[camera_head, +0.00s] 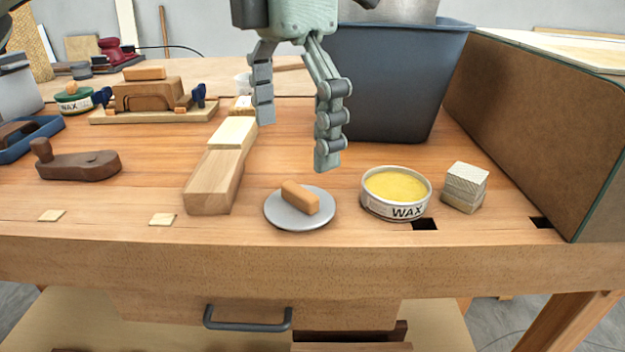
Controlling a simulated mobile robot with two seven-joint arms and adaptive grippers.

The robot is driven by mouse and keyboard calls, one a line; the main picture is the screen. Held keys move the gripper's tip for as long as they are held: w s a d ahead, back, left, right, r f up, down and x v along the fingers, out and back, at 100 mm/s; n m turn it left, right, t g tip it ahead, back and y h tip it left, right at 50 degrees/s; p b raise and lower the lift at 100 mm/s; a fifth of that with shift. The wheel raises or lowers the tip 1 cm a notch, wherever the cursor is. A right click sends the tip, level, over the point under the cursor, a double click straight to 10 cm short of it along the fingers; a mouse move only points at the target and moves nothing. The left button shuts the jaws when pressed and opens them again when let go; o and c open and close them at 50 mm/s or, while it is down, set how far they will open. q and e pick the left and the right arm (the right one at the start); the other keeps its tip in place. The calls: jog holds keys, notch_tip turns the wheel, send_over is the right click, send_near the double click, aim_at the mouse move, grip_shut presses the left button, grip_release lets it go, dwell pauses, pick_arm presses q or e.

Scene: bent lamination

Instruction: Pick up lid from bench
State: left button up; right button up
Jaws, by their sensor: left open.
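A round grey lid (281,217) lies flat on the wooden bench (110,215), close to the front edge. A small orange-brown wooden block (300,197) sits on top of it like a handle; I cannot tell whether it is fixed. My left gripper (297,142) hangs above and behind the lid, fingers pointing down and spread apart. Nothing is between the fingers, and they do not touch the lid. My right gripper is out of view.
An open wax tin (395,193) stands right of the lid, beside a stacked block (465,187). A wooden block (213,183) lies to the left. A dark bin (390,85) stands behind, and a brown panel (545,110) on the right. The bench front edge is near.

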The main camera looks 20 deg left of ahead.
aim_at(294, 192)
pick_arm(q)
notch_tip(294, 192, down, 7)
jog(key=shift+w+f, duration=0.1)
jog(key=shift+f, duration=0.1)
jog(key=c, duration=1.2)
jog(key=shift+f, duration=0.15)
jog(key=shift+c, duration=1.4)
